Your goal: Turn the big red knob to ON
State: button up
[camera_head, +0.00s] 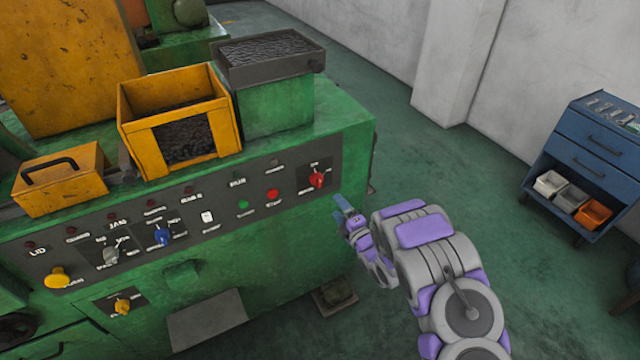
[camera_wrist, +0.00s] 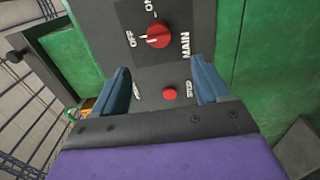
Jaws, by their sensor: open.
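The big red knob (camera_head: 317,179) sits at the right end of the green machine's control panel. In the wrist view the red knob (camera_wrist: 158,34) shows on a grey plate marked OFF, ON and MAIN. Its white pointer mark is on the side toward the OFF label. My gripper (camera_head: 343,208) is just right of and below the knob in the head view. In the wrist view its two blue fingers (camera_wrist: 163,88) are spread apart with nothing between them. The knob lies beyond the fingertips, not touched.
A small red STOP button (camera_wrist: 170,94) shows between the fingers in the wrist view. The panel also has a blue knob (camera_head: 162,236), a yellow button (camera_head: 57,278) and several lamps. A blue tool cart (camera_head: 590,150) stands at the right. Green floor lies open between.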

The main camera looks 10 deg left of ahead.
aim_at(320, 184)
jog(key=x, duration=1.4)
jog(key=shift+b, duration=0.35)
jog(key=c, duration=1)
jog(key=shift+c, duration=0.2)
